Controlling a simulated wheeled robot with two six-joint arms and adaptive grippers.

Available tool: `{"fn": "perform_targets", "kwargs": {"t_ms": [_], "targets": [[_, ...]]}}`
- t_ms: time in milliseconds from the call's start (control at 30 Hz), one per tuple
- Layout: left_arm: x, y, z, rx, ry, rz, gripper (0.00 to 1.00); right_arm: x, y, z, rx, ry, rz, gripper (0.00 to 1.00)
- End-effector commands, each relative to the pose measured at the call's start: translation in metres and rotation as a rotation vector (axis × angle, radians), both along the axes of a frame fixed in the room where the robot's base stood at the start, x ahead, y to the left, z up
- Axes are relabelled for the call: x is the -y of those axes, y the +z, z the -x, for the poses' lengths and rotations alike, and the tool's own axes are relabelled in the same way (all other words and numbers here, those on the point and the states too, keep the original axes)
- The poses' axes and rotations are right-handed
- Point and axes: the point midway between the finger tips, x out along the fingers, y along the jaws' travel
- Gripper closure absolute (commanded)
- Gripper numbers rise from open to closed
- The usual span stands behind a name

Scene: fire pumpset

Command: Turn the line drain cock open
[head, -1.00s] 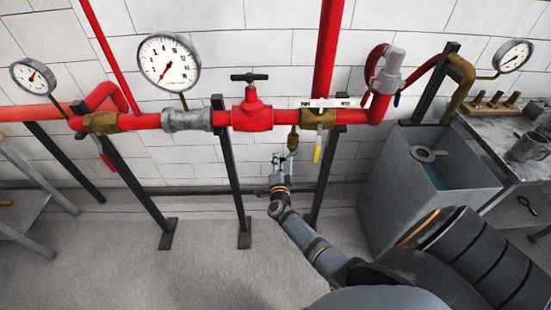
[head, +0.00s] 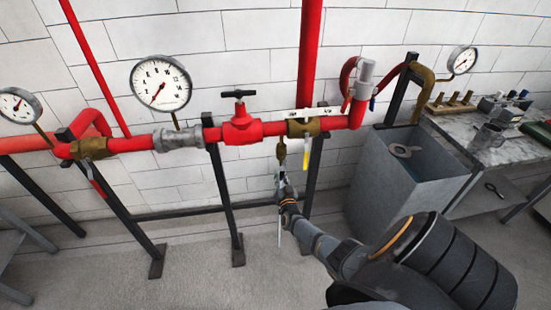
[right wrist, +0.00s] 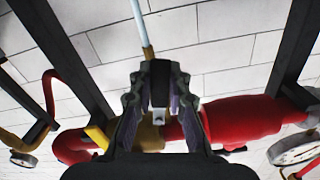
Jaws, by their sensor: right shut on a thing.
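The line drain cock (head: 281,153) is a small brass fitting hanging under the brass body on the red pipe, with a thin pale tube (head: 279,232) running down below. My right gripper (head: 281,176) is directly under the brass part. In the right wrist view its fingertips (right wrist: 160,88) are closed around a small dark piece, which I take to be the drain cock's handle. The pale tube (right wrist: 142,28) rises past the fingertips there. My left gripper is not in view.
A yellow lever (head: 306,160) hangs just right of the drain cock. A red valve (head: 241,128) with a black handle is to the left. Black posts (head: 226,195) stand beside the arm. A grey open bin (head: 375,180) is on the right.

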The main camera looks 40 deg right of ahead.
Motion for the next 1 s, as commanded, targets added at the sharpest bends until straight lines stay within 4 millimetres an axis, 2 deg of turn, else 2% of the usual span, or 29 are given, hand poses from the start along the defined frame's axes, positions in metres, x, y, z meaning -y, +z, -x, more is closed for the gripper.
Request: {"fn": "perform_targets", "kwargs": {"t_ms": [133, 400, 1000], "targets": [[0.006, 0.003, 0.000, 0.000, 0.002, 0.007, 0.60, 0.006, -0.002, 0.004, -0.054, 0.000, 0.081, 1.00], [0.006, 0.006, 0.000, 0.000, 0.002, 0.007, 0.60, 0.012, -0.004, 0.009, -0.116, 0.000, 0.179, 1.00], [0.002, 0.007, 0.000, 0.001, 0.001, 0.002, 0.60, 0.014, -0.004, 0.010, -0.139, 0.001, 0.219, 1.00]]}}
